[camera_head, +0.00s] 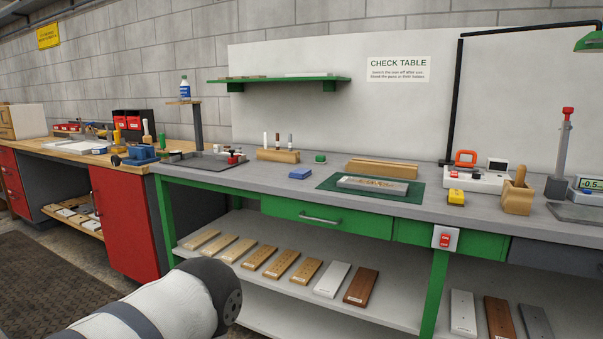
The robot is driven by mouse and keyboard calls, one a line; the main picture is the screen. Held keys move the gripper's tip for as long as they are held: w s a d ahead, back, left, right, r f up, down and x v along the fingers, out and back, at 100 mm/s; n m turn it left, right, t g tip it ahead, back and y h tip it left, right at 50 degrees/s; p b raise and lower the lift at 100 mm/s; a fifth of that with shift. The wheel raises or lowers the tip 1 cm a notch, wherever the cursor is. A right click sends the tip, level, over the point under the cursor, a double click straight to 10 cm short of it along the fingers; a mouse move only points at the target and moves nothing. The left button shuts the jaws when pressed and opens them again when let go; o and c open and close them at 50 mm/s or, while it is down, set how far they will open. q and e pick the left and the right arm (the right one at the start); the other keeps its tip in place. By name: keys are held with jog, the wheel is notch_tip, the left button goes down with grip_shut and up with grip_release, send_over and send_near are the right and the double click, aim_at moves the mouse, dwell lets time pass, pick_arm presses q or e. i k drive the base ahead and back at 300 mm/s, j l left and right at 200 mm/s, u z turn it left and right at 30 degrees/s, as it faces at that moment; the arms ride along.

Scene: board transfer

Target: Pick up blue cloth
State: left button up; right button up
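The blue cloth (300,173) is a small folded pad lying flat on the grey top of the check table (262,184), left of the green mat (327,185). Nothing covers it. A white and grey link of one of my arms shows at the lower left, in front of the table and well short of the cloth. Neither gripper is in view.
A wooden block with upright markers (278,156) stands behind the cloth, and a round green item (320,158) sits behind it to the right. A grey board (372,185) lies on the mat. A dark tray (207,161) with small parts is to the left. Bare tabletop lies around the cloth.

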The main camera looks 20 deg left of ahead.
aim_at(299, 173)
jog(key=i+j+z, duration=0.1)
jog(key=j, duration=0.25)
jog(key=i+j, duration=0.15)
jog(key=j, duration=0.2)
jog(key=i+j+z, duration=0.15)
jog(key=j, duration=0.55)
jog(key=i+z, duration=0.05)
